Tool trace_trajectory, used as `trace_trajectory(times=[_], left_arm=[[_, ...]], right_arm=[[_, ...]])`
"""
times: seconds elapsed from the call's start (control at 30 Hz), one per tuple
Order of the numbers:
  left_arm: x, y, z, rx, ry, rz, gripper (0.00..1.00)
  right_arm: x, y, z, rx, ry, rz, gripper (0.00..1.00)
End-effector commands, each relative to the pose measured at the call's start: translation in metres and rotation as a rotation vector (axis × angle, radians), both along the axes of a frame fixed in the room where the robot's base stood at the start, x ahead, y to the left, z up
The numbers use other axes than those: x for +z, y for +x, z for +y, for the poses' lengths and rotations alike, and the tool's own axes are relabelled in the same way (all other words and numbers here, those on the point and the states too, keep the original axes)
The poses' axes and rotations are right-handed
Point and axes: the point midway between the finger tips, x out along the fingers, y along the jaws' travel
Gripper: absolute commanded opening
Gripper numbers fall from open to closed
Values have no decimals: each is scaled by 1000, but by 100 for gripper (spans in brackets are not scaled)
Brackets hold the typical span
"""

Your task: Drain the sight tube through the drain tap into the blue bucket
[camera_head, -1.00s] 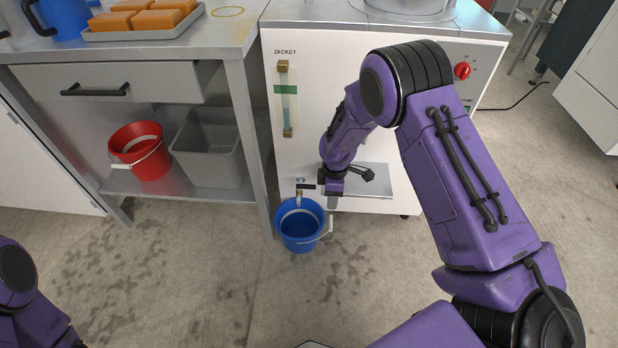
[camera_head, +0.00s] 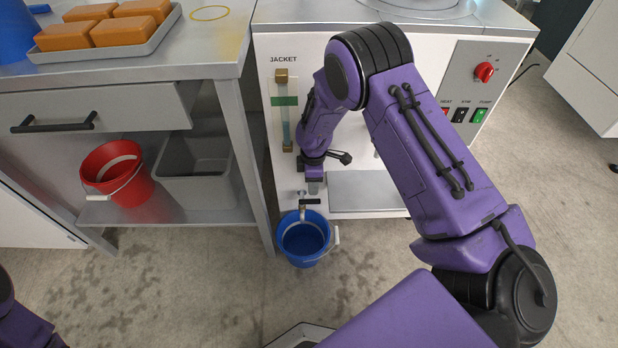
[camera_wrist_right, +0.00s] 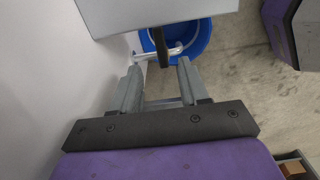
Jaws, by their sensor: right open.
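The sight tube (camera_head: 285,125) runs down the white machine front under the word JACKET, with a green band near its upper part and bluish liquid in its lower part. The drain tap (camera_head: 309,203) with a dark handle sticks out low on the machine, above the blue bucket (camera_head: 303,240) on the floor. My right gripper (camera_head: 314,186) is just above the tap. In the right wrist view my right gripper (camera_wrist_right: 158,80) is open and empty, with the tap's dark handle (camera_wrist_right: 160,45) beyond its fingertips and the blue bucket (camera_wrist_right: 190,35) behind. My left gripper is out of view.
A steel table (camera_head: 180,50) stands at the left, with a red bucket (camera_head: 118,172) and a grey bin (camera_head: 195,170) on its lower shelf. A grey plate (camera_head: 365,192) sits on the machine right of the tap. Floor in front is clear.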

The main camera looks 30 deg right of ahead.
Motion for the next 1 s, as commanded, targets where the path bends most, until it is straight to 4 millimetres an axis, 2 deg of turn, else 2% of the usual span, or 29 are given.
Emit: trace_trajectory(times=[0.03,0.1,0.3,0.47,0.7,0.77,0.83,0.87,1.0], left_arm=[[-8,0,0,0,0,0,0],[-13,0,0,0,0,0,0],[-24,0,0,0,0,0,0],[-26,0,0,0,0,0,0],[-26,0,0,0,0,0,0],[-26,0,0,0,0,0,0],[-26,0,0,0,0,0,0],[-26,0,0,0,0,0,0],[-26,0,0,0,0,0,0]], right_arm=[[-17,-1,0,-1,0,4,45],[-34,-1,0,0,-1,4,45],[-72,0,0,-1,0,1,45],[-83,1,0,2,-1,1,45],[-83,1,0,2,0,0,45],[-83,1,0,2,0,0,28],[-83,1,1,1,0,0,6],[-83,1,1,2,0,0,0],[-83,1,1,1,0,0,0]])
